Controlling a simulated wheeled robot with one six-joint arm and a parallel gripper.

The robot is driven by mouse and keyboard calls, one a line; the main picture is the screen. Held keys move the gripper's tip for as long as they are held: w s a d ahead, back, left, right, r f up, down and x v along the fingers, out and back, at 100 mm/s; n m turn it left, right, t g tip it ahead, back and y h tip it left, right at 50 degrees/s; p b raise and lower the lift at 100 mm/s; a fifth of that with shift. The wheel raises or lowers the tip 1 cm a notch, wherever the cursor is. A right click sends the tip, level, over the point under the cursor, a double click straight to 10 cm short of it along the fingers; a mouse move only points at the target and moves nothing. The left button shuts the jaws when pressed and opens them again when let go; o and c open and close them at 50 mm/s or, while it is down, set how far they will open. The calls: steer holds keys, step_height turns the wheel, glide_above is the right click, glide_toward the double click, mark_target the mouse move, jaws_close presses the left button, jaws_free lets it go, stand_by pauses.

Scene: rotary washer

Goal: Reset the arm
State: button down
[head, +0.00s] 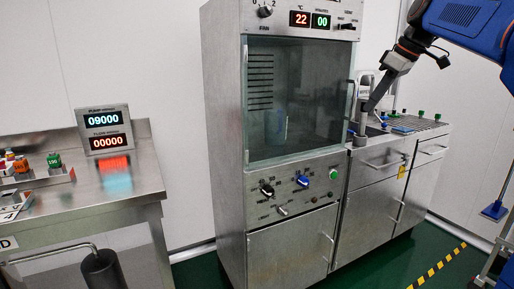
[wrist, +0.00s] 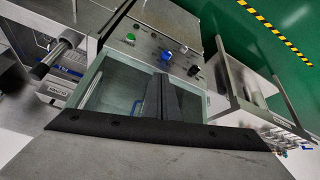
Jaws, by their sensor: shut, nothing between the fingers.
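My gripper (head: 367,107) reaches in from the upper right in the head view. It is shut and empty, pointing down in front of the counter just right of the washer. In the wrist view its dark closed fingers (wrist: 163,95) overlap the washer's glass front; I cannot tell the gap between them. The tall steel rotary washer (head: 222,110) stands in the middle of the head view. Its glass door (head: 300,95) looks shut, and its display reads 22 and 00. The washer's control panel (wrist: 165,45) also shows in the wrist view.
A steel counter (head: 385,158) with a sink and small coloured items adjoins the washer's right side. A steel table (head: 140,185) at the left carries a display unit (head: 104,130) and small coloured blocks. Green floor with a yellow-black stripe (head: 437,266) is open at the lower right.

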steer(key=s+a+f+m+h, duration=0.1)
steer(key=s+f+m, duration=0.3)
steer(key=s+f, duration=1.3)
steer(key=s+a+f+m+h, duration=0.2)
steer(key=s+f+m, duration=0.3)
steer(key=s+f, duration=1.1)
step_height(320, 180, down, 2)
steer(key=shift+s+a+f, duration=0.2)
steer(key=shift+s+a, duration=0.2)
steer(key=shift+a, duration=0.15)
